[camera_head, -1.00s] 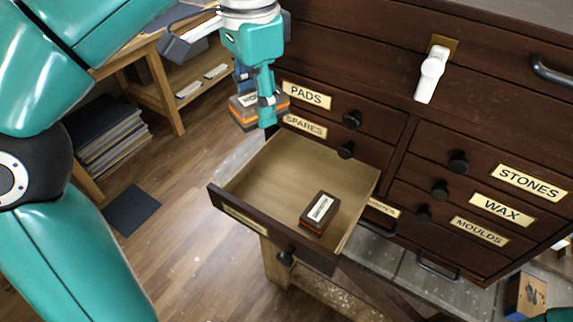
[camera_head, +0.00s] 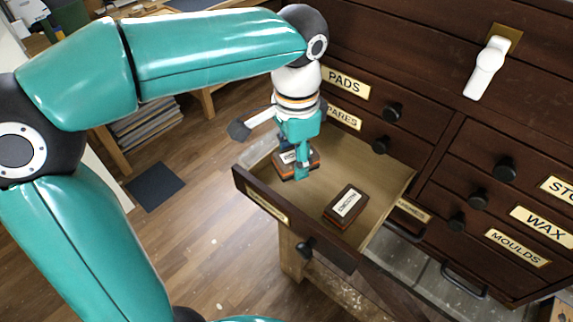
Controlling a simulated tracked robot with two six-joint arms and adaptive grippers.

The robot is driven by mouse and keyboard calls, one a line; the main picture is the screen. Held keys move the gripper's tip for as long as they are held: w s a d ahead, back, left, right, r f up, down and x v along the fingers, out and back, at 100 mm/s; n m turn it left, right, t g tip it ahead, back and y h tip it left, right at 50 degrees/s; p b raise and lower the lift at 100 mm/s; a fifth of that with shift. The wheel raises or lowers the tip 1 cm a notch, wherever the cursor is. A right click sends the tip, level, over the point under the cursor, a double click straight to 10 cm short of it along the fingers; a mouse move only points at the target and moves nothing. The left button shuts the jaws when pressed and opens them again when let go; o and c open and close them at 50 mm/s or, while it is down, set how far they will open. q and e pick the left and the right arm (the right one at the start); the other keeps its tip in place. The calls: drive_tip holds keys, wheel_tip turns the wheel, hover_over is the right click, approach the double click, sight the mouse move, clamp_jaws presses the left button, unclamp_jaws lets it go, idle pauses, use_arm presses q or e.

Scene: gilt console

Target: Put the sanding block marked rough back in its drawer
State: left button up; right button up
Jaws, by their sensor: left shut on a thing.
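My left gripper (camera_head: 301,163) is shut on a dark sanding block with an orange stripe and a white label (camera_head: 286,157). The gripper's fingers partly cover the block, and its label is too small to read. It is at the left part of the open drawer (camera_head: 388,178), inside or just above it; I cannot tell whether it touches the bottom. A second dark block with a white label (camera_head: 346,204) lies flat in this drawer, to the right of the held block. Its label is not clearly legible. My right gripper is not in view.
The open drawer's front carries a label plate (camera_head: 267,208) too slanted to read and a black knob (camera_head: 305,248). Closed drawers marked PADS (camera_head: 345,83), WAX (camera_head: 541,226) and MOULDS (camera_head: 517,248) surround it. A white handle (camera_head: 487,68) hangs above.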

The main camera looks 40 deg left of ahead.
sight(293, 156)
use_arm(q)
drive_tip(key=shift+f, duration=1.8)
drive_tip(key=o, duration=1.1)
drive_tip(key=shift+f, duration=0.1)
wheel_tip(293, 156, up, 12)
drive_tip(key=shift+r+p, duration=0.15)
drive_tip(key=shift+p, duration=0.25)
drive_tip(key=shift+s, duration=0.1)
